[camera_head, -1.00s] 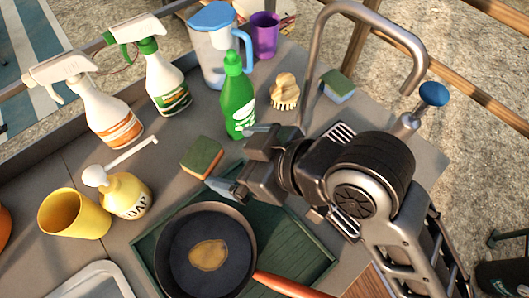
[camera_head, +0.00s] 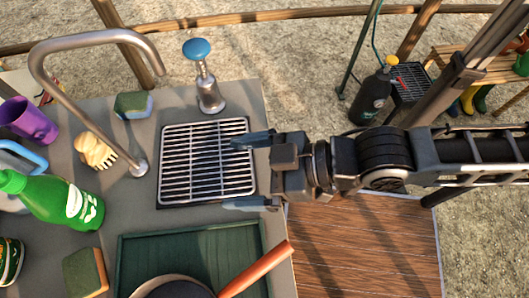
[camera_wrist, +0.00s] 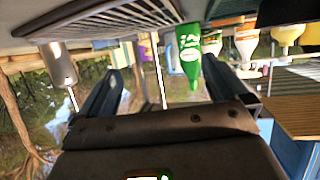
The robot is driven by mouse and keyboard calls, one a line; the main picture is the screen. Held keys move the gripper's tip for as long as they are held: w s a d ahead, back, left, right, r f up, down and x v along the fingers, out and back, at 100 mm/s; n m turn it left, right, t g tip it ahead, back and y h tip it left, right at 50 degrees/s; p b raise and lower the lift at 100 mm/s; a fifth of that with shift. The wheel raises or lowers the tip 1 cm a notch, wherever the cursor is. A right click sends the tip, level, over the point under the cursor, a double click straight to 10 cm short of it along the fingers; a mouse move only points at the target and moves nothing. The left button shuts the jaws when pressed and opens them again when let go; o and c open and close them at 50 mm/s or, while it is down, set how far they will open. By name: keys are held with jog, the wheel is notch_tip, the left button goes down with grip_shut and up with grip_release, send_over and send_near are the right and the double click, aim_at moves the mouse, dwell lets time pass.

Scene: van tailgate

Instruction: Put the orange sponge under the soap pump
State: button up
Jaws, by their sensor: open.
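The sponge with a green top and orange side (camera_head: 85,272) lies on the counter at the lower left of the head view, beside the dark green tray. In the upside-down wrist view, a yellow bottle (camera_wrist: 288,34) at upper right looks like the soap pump, small and partly cut off. My gripper (camera_head: 240,172) is open and empty above the right edge of the metal drain grate, well to the right of the sponge. Its spread fingers (camera_wrist: 165,62) also show in the wrist view, with nothing between them.
A green bottle (camera_head: 55,203), a brush (camera_head: 95,150) and a green-and-blue sponge (camera_head: 133,105) stand left of the grate (camera_head: 207,165). The curved tap (camera_head: 95,42) rises behind. A pan with an orange handle (camera_head: 255,268) is on the tray (camera_head: 190,250).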

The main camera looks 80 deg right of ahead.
jog(key=s+d+r+m+t+h, duration=0.1)
jog(key=s+r, duration=0.2)
jog(key=s, duration=0.3)
jog(key=shift+s+r, duration=0.15)
jog(key=shift+r, duration=0.1)
